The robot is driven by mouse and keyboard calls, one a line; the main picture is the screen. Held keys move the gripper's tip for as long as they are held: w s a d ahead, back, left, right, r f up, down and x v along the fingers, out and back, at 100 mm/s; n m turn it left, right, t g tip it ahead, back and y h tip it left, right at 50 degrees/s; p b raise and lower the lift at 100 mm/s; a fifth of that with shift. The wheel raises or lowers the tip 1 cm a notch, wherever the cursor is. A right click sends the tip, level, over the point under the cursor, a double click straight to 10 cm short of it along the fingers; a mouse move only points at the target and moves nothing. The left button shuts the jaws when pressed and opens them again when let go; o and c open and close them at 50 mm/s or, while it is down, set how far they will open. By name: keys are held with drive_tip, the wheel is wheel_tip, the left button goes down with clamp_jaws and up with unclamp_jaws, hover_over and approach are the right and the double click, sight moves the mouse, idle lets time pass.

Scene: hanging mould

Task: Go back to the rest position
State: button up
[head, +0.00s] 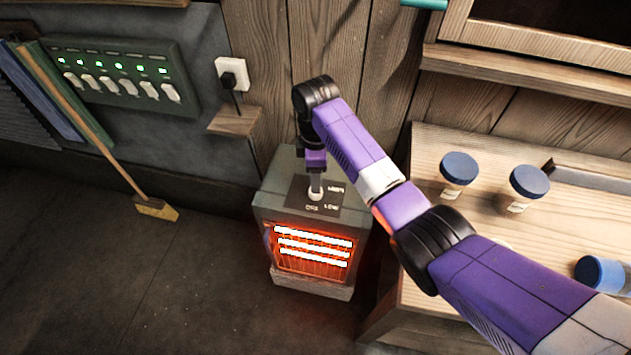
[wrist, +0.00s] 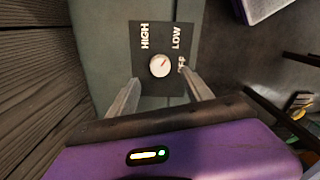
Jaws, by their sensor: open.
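My gripper (head: 316,181) is over the top of a grey-green heater (head: 268,207), pointing down at its control panel. In the wrist view, my gripper (wrist: 159,76) is open, with its two fingers apart and nothing between them. A round white knob (wrist: 160,65) sits just beyond the fingertips on a dark panel (wrist: 150,28) marked HIGH, LOW and a third label partly covered by the right finger. A small red mark on the knob points up and right, towards LOW. In the head view, the heater's bars (head: 313,245) glow orange-white.
A wooden workbench (head: 440,140) stands to the right with blue-lidded jars (head: 458,172). A wall socket with a plug (head: 231,77) and a green switch panel (head: 120,78) are at the left. A broom (head: 155,208) leans there. The floor at front left is clear.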

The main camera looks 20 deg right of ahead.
drive_tip(key=shift+r, duration=0.6)
drive_tip(key=w+a+r+m+t, duration=0.25)
drive_tip(key=w+r+t, duration=0.2)
drive_tip(key=w, duration=0.45)
drive_tip(key=s+a+m+t+y, duration=0.1)
drive_tip(key=a+m+t+y, duration=0.1)
drive_tip(key=a+m+t, duration=0.3)
drive_tip(key=s+d+r+m+t, duration=0.1)
drive_tip(key=s+d+r+m, duration=0.1)
drive_tip(key=s, duration=1.5)
drive_tip(key=s+d+r+m+t+h, duration=0.1)
drive_tip(key=s+d+r+m+t, duration=0.1)
drive_tip(key=s, duration=1.5)
drive_tip(key=s+d+r+m+t+h, duration=0.1)
drive_tip(key=s+r, duration=0.4)
drive_tip(key=s, duration=1.2)
drive_tip(key=d+m+t, duration=0.1)
drive_tip(key=d, duration=0.1)
drive_tip(key=shift+s+d, duration=0.3)
